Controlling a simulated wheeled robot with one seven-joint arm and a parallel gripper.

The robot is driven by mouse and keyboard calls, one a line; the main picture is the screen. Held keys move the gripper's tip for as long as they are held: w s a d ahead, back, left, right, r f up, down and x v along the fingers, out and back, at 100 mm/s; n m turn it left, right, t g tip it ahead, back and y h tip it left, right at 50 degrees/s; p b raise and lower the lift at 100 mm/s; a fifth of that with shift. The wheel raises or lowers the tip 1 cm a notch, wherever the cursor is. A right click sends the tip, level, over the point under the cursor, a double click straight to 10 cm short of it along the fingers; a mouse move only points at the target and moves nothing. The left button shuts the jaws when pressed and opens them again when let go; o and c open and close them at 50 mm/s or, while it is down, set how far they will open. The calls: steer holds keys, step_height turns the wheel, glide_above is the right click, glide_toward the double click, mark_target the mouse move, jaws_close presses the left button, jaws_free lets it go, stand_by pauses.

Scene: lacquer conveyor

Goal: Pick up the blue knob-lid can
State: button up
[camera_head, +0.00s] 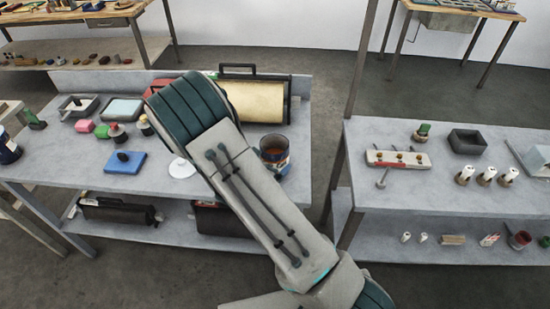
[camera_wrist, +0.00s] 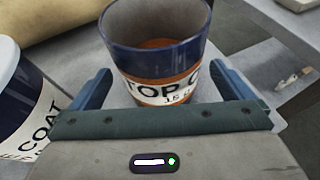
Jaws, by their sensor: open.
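An open, lidless can with a dark blue band, a "TOP C…" label and orange-brown inside (camera_head: 275,150) stands to the right of my arm. In the wrist view, what looks like this can (camera_wrist: 155,62) stands upright between the two fingers of my gripper (camera_wrist: 162,90). The fingers are open; contact cannot be told. My gripper is hidden behind my arm in the head view.
A second can marked "COAT" (camera_wrist: 22,115) stands close on the left in the wrist view. A large yellowish roller (camera_head: 253,101) lies behind the open can. Small coloured blocks and trays sit at left. A dark blue can (camera_head: 8,150) stands at the left edge.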

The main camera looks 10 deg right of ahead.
mark_target(268, 156)
steer(key=shift+x, duration=1.3)
steer(key=c, duration=1.3)
steer(key=shift+r, duration=0.2)
steer(key=shift+r, duration=1.4)
steer(key=shift+s+d+r+b, duration=0.85)
steer(key=shift+s+r+b, duration=0.3)
steer(key=shift+s, duration=0.45)
steer(key=shift+s+d+r+b, duration=0.95)
steer(key=shift+s+r, duration=0.4)
steer(key=shift+s, duration=0.3)
steer(key=shift+s+d+r+b, duration=0.8)
steer(key=shift+s+r+b, duration=0.35)
steer(key=shift+s, duration=0.45)
steer(key=shift+s+d+r, duration=0.1)
steer(key=shift+s+r, duration=0.05)
steer(key=shift+r, duration=0.05)
